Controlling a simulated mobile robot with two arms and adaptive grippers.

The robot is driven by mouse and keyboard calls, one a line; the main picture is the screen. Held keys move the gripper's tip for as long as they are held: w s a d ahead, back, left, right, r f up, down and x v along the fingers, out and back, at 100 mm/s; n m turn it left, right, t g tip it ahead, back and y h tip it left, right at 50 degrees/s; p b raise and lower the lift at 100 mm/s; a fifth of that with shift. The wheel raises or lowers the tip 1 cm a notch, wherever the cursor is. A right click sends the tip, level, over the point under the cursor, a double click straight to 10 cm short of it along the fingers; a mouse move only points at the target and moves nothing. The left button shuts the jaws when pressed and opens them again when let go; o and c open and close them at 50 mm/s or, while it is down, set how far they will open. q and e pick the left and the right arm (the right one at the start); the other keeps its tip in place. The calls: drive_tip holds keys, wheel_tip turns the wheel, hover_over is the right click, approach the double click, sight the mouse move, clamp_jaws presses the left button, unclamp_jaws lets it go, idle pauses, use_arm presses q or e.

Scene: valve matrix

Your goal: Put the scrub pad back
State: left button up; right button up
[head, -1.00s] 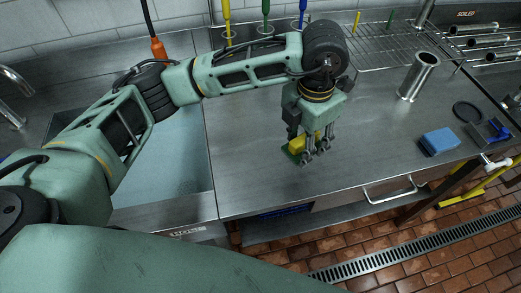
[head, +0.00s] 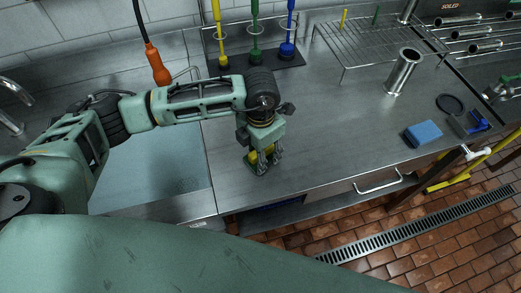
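The scrub pad (head: 249,158), yellow with some green, is in the head view near the sink side of the steel counter. My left gripper (head: 263,165) points down and is shut on it. The fingers hide much of the pad, and I cannot tell whether its underside touches the counter. My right gripper is not in view.
A blue sponge block (head: 423,133), a black ring (head: 450,103) and a dark blue-and-black item (head: 468,124) lie at the right. A steel cylinder (head: 404,70) stands behind them. Brushes stand in a dark holder (head: 270,57) at the back. The sink (head: 150,165) is at left.

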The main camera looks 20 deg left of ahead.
use_arm(q)
drive_tip(key=shift+f, duration=0.15)
drive_tip(key=o, duration=1.1)
drive_tip(key=shift+r, duration=0.35)
wheel_tip(320, 180, up, 11)
drive_tip(key=b, duration=0.4)
drive_tip(key=shift+f, duration=0.2)
drive_tip(key=shift+r, duration=0.55)
